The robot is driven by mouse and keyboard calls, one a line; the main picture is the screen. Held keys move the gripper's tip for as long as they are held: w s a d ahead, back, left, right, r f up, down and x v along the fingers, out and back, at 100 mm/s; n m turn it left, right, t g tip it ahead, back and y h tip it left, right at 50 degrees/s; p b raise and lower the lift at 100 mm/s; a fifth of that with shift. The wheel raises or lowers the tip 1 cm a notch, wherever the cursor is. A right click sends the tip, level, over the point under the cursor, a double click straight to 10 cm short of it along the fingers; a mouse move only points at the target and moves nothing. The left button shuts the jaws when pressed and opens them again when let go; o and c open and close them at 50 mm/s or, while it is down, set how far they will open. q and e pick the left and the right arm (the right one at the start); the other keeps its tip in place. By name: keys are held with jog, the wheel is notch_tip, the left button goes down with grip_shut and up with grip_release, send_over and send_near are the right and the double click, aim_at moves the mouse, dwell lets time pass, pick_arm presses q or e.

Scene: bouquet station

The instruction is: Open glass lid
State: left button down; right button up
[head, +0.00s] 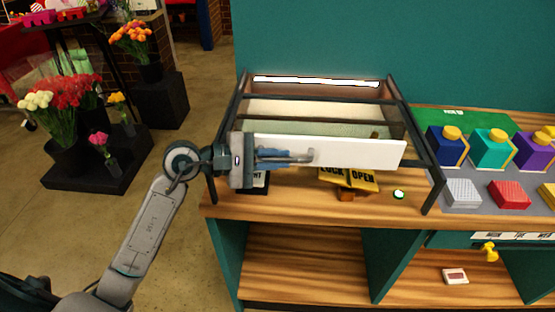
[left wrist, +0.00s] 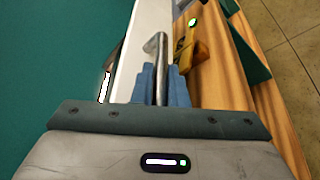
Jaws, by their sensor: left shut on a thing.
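The dark-framed case with the glass lid (head: 325,105) stands on the wooden counter in the head view. A long white front panel (head: 360,152) with a metal bar handle (head: 303,157) faces me. The handle also shows in the left wrist view (left wrist: 157,50). My left gripper (head: 274,157) is shut on the handle, its blue fingers on either side of the bar in the left wrist view (left wrist: 162,85). The glass is hard to make out, so I cannot tell how far the lid is raised. My right gripper is not in view.
A yellow LOCK/OPEN sign (head: 362,183) and a green light (head: 398,194) sit below the panel. Coloured boxes with yellow knobs (head: 490,147) stand at right. Flower vases (head: 70,150) stand on black plinths at left. Open shelves (head: 300,262) lie under the counter.

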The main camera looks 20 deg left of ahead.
pick_arm(q)
jog(key=shift+s+d+b, duration=0.15)
jog(key=shift+s+d, duration=0.05)
jog(key=shift+s, duration=0.4)
jog(key=shift+s+d+b, duration=0.15)
jog(key=shift+s, duration=0.4)
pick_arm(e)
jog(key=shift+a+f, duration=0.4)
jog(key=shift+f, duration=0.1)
pick_arm(q)
jog(key=c, duration=1.5)
grip_release()
jog(key=shift+o, duration=0.2)
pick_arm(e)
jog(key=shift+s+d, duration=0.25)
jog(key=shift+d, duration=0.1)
pick_arm(q)
jog(key=shift+a, duration=0.1)
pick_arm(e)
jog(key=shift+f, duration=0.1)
